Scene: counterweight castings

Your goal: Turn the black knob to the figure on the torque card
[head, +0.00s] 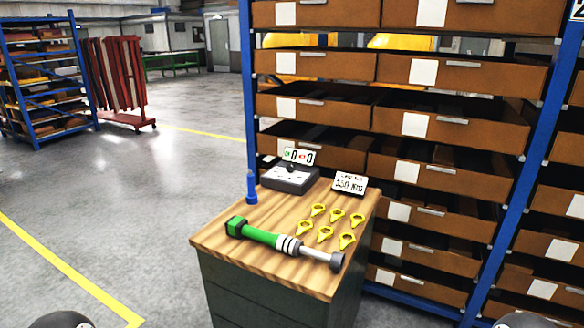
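A small grey device (289,179) stands at the back of the wooden bench top. A small dark round part, perhaps the black knob (291,168), shows on it below a white display (299,156) with green and red marks. What the knob points to is too small to read. A white card (350,185) stands upright to its right; its large figure looks like 350 Nm, but is blurred. Neither gripper is in view; only rounded grey parts of mine show at the bottom edge.
Several yellow pointed tags (325,234) lie between the tool and the card. A blue upright piece (251,187) stands at the bench's left edge. A blue rack with brown drawers (430,122) rises close behind the bench (225,253). The floor at left is open.

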